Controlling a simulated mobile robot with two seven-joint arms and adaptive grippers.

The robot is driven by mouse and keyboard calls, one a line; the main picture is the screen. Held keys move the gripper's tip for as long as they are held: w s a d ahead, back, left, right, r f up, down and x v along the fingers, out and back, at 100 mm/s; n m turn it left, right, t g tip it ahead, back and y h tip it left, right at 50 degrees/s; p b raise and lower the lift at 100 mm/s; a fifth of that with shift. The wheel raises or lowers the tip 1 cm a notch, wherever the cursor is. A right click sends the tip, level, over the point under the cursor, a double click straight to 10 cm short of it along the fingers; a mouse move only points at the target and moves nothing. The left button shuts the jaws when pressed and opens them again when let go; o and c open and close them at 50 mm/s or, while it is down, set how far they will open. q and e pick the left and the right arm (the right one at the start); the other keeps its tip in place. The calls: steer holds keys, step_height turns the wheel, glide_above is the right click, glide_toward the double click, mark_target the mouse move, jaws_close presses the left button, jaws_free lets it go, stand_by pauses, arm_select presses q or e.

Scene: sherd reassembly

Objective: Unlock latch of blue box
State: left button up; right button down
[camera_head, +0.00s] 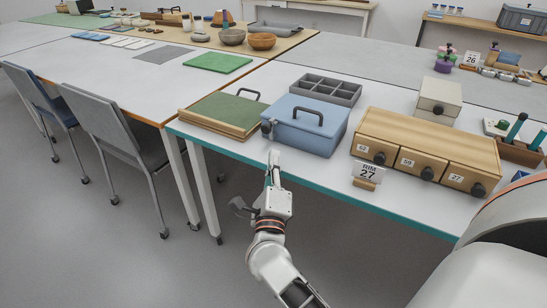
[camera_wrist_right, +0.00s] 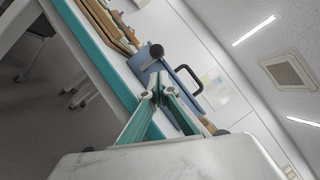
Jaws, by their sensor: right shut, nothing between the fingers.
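The blue box (camera_head: 310,132) stands on the white table near its front edge, lid closed, with a black handle on top. A dark, round-ended latch knob (camera_head: 266,131) sits at its left front corner. The knob also shows in the right wrist view (camera_wrist_right: 156,51), just beyond the fingertips, beside part of the blue box (camera_wrist_right: 143,60). My right gripper (camera_head: 274,156) is shut and empty, in front of the table edge and just below the knob. Its fingertips also show in the wrist view (camera_wrist_right: 160,88); they look close to the box, and contact cannot be told. My left gripper is not in view.
A green-topped wooden case (camera_head: 222,113) lies left of the box. A grey compartment tray (camera_head: 326,88) is behind it. The floor before the table is clear.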

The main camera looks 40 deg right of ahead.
glide_toward(276, 122)
steer(key=x, duration=0.3)
steer(key=shift+w+d+f, duration=0.25)
steer(key=shift+w, duration=0.1)
steer(key=shift+w+d+r, duration=0.15)
steer(key=shift+w+d, duration=0.15)
steer(key=shift+w, duration=0.05)
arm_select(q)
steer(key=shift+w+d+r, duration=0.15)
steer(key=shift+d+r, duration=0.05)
